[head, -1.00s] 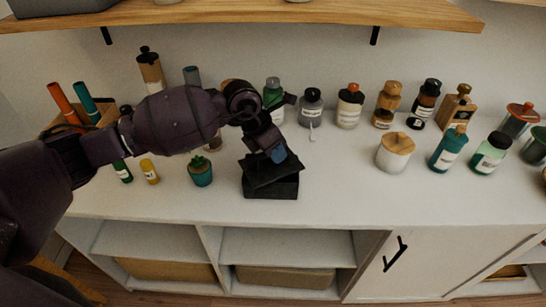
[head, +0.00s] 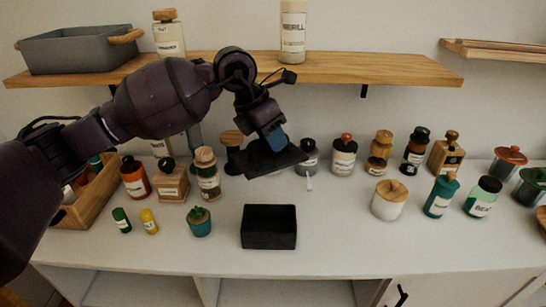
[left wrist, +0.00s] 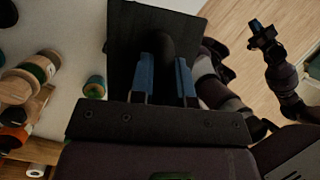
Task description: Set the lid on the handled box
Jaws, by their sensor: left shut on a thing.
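The black flat lid (head: 280,163) is held in the air by my left gripper (head: 268,141), above and behind the open black box on the counter. In the left wrist view the blue fingertips (left wrist: 166,80) are shut on the lid's dark knob, and the lid plate (left wrist: 130,35) spreads beyond them. The open black box (head: 269,241) stands at the counter's front middle and shows no handle.
The wooden shelf (head: 330,68) also bears a white bottle (head: 293,32) and another jar (head: 169,35). Several bottles line the back of the white counter (head: 330,225). Shelf room between the two boxes' heights is narrow.

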